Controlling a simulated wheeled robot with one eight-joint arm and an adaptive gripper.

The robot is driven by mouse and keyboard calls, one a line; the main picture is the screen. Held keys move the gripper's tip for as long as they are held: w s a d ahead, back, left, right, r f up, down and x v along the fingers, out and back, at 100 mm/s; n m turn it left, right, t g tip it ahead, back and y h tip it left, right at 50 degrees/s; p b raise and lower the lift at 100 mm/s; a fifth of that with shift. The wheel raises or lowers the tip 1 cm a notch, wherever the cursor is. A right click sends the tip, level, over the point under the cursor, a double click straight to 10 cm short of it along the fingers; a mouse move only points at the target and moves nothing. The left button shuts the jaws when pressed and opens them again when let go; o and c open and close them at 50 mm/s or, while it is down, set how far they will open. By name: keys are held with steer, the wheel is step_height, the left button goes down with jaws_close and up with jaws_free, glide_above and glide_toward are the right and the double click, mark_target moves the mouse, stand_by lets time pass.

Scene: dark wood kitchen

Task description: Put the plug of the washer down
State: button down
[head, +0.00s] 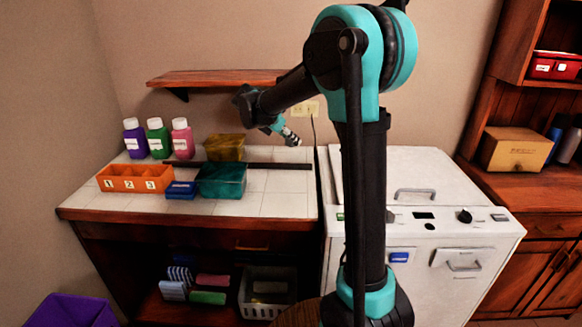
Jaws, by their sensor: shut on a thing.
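The washer (418,180) is a white top-loading machine with a lid handle and a front control panel. It stands right of the tiled counter, partly hidden behind my arm. My gripper (289,137) is above the counter's back right part, just left of the wall outlet (305,108). It is shut on the plug, which is too small at the fingertips to make out clearly. A thin dark cord (314,133) hangs by the outlet and runs down between counter and washer; whether it joins the plug in my grip is unclear.
The tiled counter (285,205) holds several bottles, an orange numbered tray (136,178), a blue box (181,190), a teal bin (221,180) and a yellow bin (224,147). A wooden shelf (205,77) is above. The counter's front right is clear.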

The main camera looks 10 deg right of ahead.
step_height(320, 180, down, 12)
steer(key=shift+r, duration=0.15)
stand_by(0.3)
steer(key=shift+f, duration=0.45)
steer(key=shift+f, duration=0.1)
steer(key=c, duration=1.4)
jaws_free()
steer(key=shift+c, duration=0.2)
